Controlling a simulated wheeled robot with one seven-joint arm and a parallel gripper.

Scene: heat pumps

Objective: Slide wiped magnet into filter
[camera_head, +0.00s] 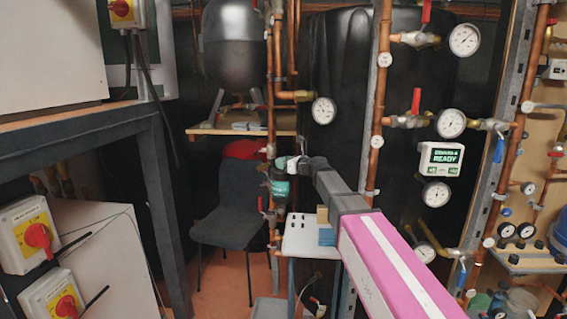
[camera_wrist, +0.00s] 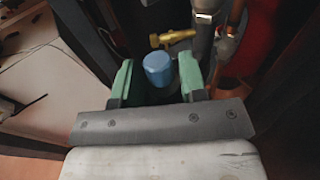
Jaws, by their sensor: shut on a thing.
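My gripper (camera_head: 298,165) is at the copper pipe in the head view, at the top of the dark filter (camera_head: 280,186) with its teal label. In the wrist view, the two green fingers of my gripper (camera_wrist: 157,78) are on either side of a blue round-topped piece (camera_wrist: 158,68), which I take to be the magnet. The gripper is shut on it. The magnet's lower part is hidden, and I cannot tell whether it is inside the filter or just above it. The magnet is too small to make out in the head view.
A small white table (camera_head: 302,238) with blocks on it stands below my arm. A dark chair (camera_head: 233,208) is left of the pipe. Pipes with gauges (camera_head: 451,124) and red-handled valves stand to the right. A brass valve (camera_wrist: 172,38) is just beyond the fingers.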

